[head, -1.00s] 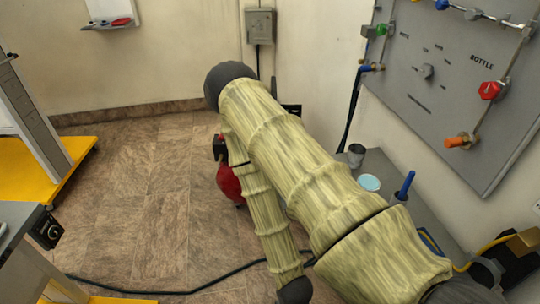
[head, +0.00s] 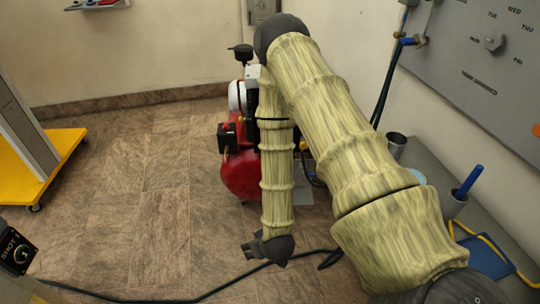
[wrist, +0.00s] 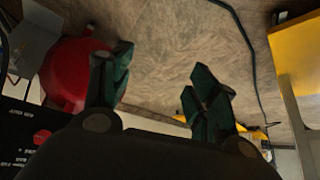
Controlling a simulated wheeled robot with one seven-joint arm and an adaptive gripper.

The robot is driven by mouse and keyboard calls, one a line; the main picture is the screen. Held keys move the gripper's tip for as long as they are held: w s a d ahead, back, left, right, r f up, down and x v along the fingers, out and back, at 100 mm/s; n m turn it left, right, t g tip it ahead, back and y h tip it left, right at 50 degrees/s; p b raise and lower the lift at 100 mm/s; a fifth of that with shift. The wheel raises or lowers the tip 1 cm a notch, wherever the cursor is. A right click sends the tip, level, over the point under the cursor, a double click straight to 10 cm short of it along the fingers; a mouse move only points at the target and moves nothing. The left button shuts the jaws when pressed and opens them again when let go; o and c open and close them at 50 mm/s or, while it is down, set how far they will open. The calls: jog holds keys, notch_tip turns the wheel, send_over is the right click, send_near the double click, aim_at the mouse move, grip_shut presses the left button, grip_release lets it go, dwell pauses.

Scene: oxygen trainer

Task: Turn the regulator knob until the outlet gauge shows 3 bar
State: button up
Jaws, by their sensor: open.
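My gripper (head: 268,252) hangs at the lower end of my arm in the head view, low over the floor and in front of the red compressor (head: 240,174). In the wrist view its two dark green fingers are spread apart with nothing between them; my gripper (wrist: 160,82) is open. The compressor's red tank (wrist: 72,72) shows at the left of the wrist view, beyond the left finger. I cannot make out the regulator knob or the outlet gauge; my arm hides part of the compressor.
A grey wall panel (head: 450,62) with a weekday dial (head: 494,43) is at upper right. A grey bench (head: 428,160) below it holds a metal cup (head: 396,146) and a blue-handled tool (head: 468,180). A dark hose (head: 205,292) crosses the floor. Open floor lies left.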

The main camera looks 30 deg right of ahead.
jog(key=w+d+r+m+t+h+b, duration=0.1)
jog(key=w+d+t+h+b, duration=0.15)
jog(key=w+d+b, duration=0.4)
jog(key=w+d+r+t+h+b, duration=0.1)
jog(key=w+d+t+b, duration=0.15)
jog(key=w, duration=0.65)
jog(key=w+d+r+m+t+h+b, duration=0.1)
jog(key=w+d+r+t+h+b, duration=0.1)
jog(key=w+d+r+h+b, duration=0.3)
jog(key=w+d+r+m+t+h+b, duration=0.1)
jog(key=w+d+r+m+t+b, duration=0.1)
jog(key=d+b, duration=0.35)
jog(key=x, duration=0.7)
jog(key=d+x, duration=0.1)
jog(key=x, duration=0.3)
jog(key=shift+d+f, duration=0.1)
jog(key=shift+f, duration=0.05)
jog(key=c, duration=1)
